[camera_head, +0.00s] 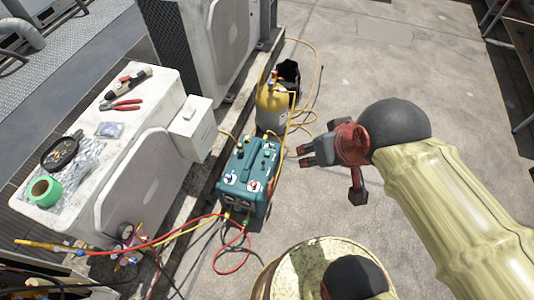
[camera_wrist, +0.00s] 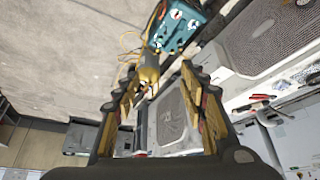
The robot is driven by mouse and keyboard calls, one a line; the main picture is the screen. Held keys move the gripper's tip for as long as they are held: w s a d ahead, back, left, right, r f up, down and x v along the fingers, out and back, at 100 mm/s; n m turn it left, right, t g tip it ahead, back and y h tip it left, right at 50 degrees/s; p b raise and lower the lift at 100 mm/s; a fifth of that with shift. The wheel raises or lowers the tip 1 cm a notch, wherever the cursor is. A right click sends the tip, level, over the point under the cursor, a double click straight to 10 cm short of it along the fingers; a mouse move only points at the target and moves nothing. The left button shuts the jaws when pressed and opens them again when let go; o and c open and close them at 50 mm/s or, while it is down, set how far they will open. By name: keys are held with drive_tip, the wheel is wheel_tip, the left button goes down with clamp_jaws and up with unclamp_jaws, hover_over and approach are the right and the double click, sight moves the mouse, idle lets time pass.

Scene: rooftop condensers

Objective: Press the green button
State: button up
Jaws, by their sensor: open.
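I cannot make out a green button in either view. A teal machine (camera_head: 246,178) with round dials on its face stands on the roof, left of my gripper (camera_head: 331,174). It also shows at the top of the wrist view (camera_wrist: 177,22). My gripper is open and empty, apart from the machine, with its two fingers spread. In the wrist view its fingers (camera_wrist: 161,82) frame a yellow-topped cylinder (camera_wrist: 149,68) and a condenser behind. A pale switch box (camera_head: 190,128) is fixed to the side of the near white condenser; no button on it can be told.
The white condenser (camera_head: 140,190) carries a green tape roll (camera_head: 44,190), red-handled pliers (camera_head: 121,105) and other small items. The cylinder (camera_head: 272,105) stands behind the machine. Red and yellow hoses (camera_head: 190,229) run along the ground. Bare concrete (camera_head: 420,75) lies open at the right.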

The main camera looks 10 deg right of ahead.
drive_tip(key=c, duration=1)
clamp_jaws()
idle(0.6)
